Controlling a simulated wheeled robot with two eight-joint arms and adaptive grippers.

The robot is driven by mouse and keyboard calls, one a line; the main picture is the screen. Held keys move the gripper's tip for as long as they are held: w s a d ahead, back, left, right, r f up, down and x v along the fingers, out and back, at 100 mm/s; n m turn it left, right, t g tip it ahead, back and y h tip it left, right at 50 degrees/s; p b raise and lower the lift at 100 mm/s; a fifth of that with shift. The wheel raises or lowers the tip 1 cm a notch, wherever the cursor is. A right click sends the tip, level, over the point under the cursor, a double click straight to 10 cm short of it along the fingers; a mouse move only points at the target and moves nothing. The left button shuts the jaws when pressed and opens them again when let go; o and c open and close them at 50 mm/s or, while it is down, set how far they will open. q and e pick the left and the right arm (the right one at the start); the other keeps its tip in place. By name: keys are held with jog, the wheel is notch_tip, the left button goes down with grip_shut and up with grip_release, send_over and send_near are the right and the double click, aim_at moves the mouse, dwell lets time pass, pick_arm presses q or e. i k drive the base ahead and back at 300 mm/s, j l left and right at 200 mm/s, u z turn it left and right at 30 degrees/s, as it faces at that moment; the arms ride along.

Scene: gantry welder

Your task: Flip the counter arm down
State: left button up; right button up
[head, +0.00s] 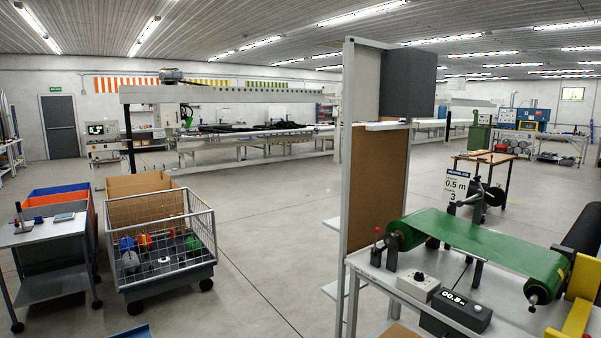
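At the right, a bench (375,278) carries a green sheet (470,243) stretched between two end rollers. A counter box (455,307) with a lit display reading about 00.8 sits in front of the sheet. A dark upright piece (477,273) shows just under the sheet's front edge; I cannot tell whether it is the counter arm or how it is tilted. A small lever with a red knob (378,234) stands upright at the bench's left end. Neither of my grippers is in view.
A grey box with a dial (418,286) sits left of the counter box. A tall brown panel (377,185) stands at the bench's left. A wire cart (165,250) and a small side table (45,232) stand left. The middle floor is clear.

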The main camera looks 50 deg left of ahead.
aim_at(494, 197)
jog(key=u, duration=2.2)
jog(key=z, duration=1.5)
jog(key=i+j, duration=0.25)
jog(key=i, duration=0.15)
jog(key=i+j+u, duration=0.15)
jog(key=i, duration=0.3)
jog(key=i+j, duration=0.3)
jog(key=i, duration=0.15)
jog(key=i+j+u, duration=0.15)
jog(key=i, duration=0.25)
jog(key=i+j, duration=0.2)
jog(key=i, duration=0.25)
